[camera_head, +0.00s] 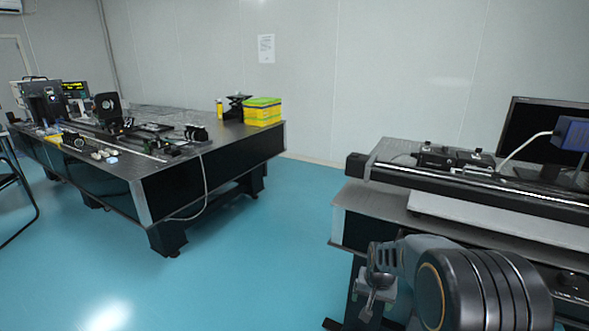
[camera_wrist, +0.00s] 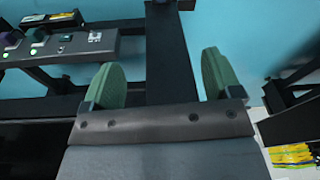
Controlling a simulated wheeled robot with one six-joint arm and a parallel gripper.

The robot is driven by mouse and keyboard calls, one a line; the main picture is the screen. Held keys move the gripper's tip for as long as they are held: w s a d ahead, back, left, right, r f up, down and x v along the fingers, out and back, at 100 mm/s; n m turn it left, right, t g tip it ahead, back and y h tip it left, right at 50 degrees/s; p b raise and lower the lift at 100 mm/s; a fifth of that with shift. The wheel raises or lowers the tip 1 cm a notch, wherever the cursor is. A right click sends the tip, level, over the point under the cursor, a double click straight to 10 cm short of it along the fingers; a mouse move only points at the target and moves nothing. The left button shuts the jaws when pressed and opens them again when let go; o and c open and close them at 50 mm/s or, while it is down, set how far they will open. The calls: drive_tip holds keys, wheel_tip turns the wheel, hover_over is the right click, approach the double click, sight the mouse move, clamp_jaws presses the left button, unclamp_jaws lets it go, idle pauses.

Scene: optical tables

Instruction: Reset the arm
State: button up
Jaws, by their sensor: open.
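My gripper (camera_wrist: 162,80) shows in the wrist view with two green finger pads spread apart and nothing between them. Beyond the pads are dark table-frame bars and blue floor. In the head view my arm is folded at the lower right, in front of the right table (camera_head: 350,222); the fingertips cannot be made out there.
A large black optical table (camera_head: 215,160) with instruments and a yellow-green box (camera_head: 262,111) stands at the left. The right table carries a long black rail (camera_head: 480,185) and a monitor (camera_head: 535,130). Blue floor (camera_head: 270,255) is clear between the tables.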

drive_tip(key=s+a+r+n+p, duration=0.1)
drive_tip(key=s+r+p, duration=0.4)
drive_tip(key=r, duration=0.4)
drive_tip(key=s+a+r+n+t+p, duration=0.1)
drive_tip(key=s+r+p, duration=0.3)
drive_tip(key=r, duration=0.6)
drive_tip(key=s+a+r+n+p, duration=0.2)
drive_tip(key=s+r+p, duration=0.3)
drive_tip(key=s+r, duration=0.3)
wheel_tip(320, 180, up, 2)
drive_tip(key=shift+s+a+r+t+p, duration=0.15)
drive_tip(key=shift+s+a+t+p, duration=0.1)
drive_tip(key=shift+a+t+p, duration=0.15)
drive_tip(key=shift+s+a+r, duration=0.15)
drive_tip(key=shift+s+r, duration=0.05)
drive_tip(key=shift+s, duration=0.2)
